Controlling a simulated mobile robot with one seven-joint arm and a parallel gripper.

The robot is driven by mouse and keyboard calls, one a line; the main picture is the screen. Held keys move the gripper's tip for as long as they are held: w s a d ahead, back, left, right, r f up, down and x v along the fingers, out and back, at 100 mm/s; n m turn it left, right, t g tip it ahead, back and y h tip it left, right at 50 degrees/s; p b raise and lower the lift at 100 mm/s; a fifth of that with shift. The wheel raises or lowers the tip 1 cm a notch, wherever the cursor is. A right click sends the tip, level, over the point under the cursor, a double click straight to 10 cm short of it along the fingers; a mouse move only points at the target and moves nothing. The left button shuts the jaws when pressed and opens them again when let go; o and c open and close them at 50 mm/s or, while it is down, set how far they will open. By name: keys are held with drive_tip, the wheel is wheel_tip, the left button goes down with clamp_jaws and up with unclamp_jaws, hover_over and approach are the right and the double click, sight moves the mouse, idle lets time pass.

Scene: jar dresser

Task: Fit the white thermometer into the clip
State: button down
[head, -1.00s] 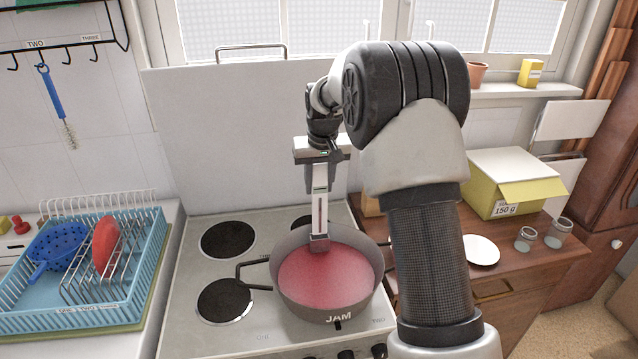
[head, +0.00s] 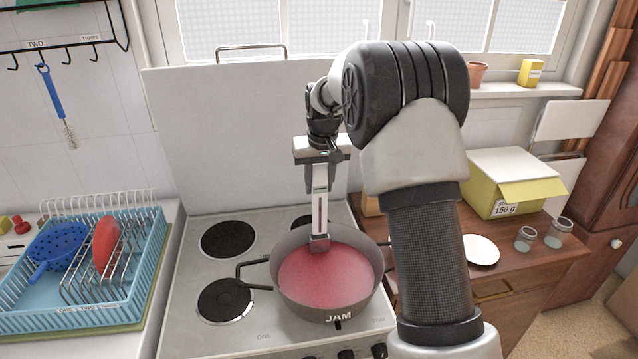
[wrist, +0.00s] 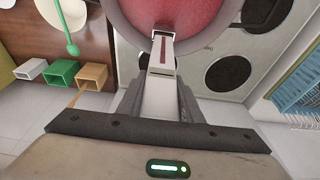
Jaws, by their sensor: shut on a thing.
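The white thermometer (head: 320,205) is a flat upright strip with a dark red line along its face. My gripper (head: 319,172) is shut on its upper end. It also shows in the wrist view (wrist: 163,55), between my fingers. The clip (head: 320,244) is a small grey-brown piece at the back inner rim of the jam pan (head: 284,300). The thermometer's lower end is at the clip. I cannot tell whether it is fully seated in it. The pan holds red jam and is labelled JAM.
The pan stands on the white stove (head: 200,325), with bare burners (head: 228,239) beside it. A blue dish rack (head: 130,300) is at left. A wooden dresser (head: 545,253) at right holds a yellow box (head: 500,190), a white plate (head: 481,250) and glass jars (head: 558,232).

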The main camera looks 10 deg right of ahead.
drive_tip(key=shift+f+b, duration=2.45)
drive_tip(key=shift+f, duration=1.4)
drive_tip(key=c, duration=1.2)
unclamp_jaws()
drive_tip(key=shift+r, duration=0.1)
drive_tip(key=v, duration=1.7)
drive_tip(key=shift+r, duration=0.2)
wheel_tip(320, 180, up, 10)
drive_tip(key=p, duration=0.9)
hover_over(319, 206)
drive_tip(key=s, duration=0.3)
drive_tip(key=shift+d+r+b, duration=0.15)
drive_tip(key=shift+r+b, duration=0.15)
drive_tip(key=shift+r, duration=0.65)
